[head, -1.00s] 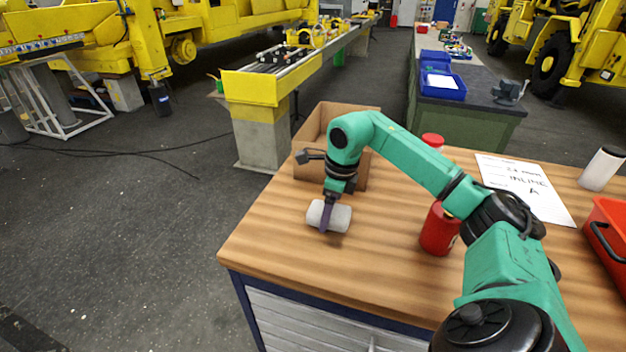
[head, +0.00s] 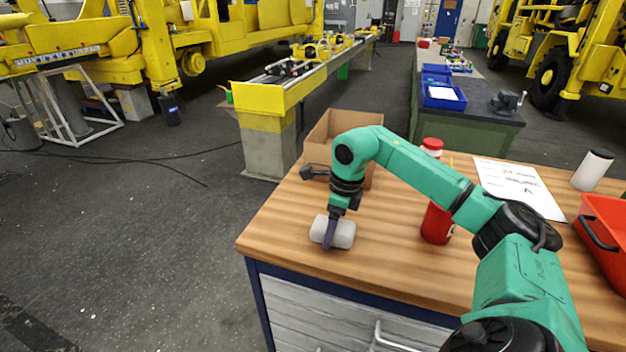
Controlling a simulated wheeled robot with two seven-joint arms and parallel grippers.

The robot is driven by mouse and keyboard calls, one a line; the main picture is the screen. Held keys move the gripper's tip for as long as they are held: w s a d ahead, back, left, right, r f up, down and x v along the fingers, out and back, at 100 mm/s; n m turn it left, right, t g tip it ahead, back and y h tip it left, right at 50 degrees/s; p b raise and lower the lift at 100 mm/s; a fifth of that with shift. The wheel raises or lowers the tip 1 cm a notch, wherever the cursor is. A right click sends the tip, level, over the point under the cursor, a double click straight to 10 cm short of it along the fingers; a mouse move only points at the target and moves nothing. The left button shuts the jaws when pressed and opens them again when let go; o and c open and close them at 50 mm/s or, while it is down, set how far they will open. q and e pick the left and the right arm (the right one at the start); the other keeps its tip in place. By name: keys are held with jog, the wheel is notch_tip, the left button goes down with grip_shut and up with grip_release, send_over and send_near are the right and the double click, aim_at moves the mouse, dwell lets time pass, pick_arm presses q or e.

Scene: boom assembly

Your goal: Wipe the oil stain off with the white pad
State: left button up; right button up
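The white pad (head: 345,234) is a pale rounded block at the left part of the wooden workbench (head: 290,245). My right gripper (head: 329,240), on the green arm from the right, points down and is shut on the pad, with a purple finger across its near side. The pad appears to rest on the bench top, though contact underneath is hidden. No oil stain shows on the visible wood; the area under the pad is hidden. My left gripper is out of view.
An open cardboard box (head: 338,124) stands behind the gripper. A red bottle (head: 437,223) is right of the pad, beneath my forearm. A paper sheet (head: 519,188), a white-bodied cylinder (head: 591,172) and a red bin (head: 604,225) are further right. Bare wood lies around the pad.

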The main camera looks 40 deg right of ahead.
notch_tip(320, 180, up, 2)
jog(key=shift+r, duration=0.25)
jog(key=shift+w+d+r+p, duration=0.1)
jog(key=shift+d+r+p, duration=0.1)
jog(key=shift+r+p, duration=0.3)
jog(key=shift+w+d+r+p, duration=0.1)
jog(key=shift+d+r+p, duration=0.05)
jog(key=shift+r+p, duration=0.6)
jog(key=shift+p, duration=0.05)
jog(key=shift+s+a+r+p, duration=0.1)
jog(key=shift+a+r+p, duration=0.1)
jog(key=shift+r+p, duration=0.5)
jog(key=shift+r, duration=0.65)
jog(key=shift+d, duration=0.1)
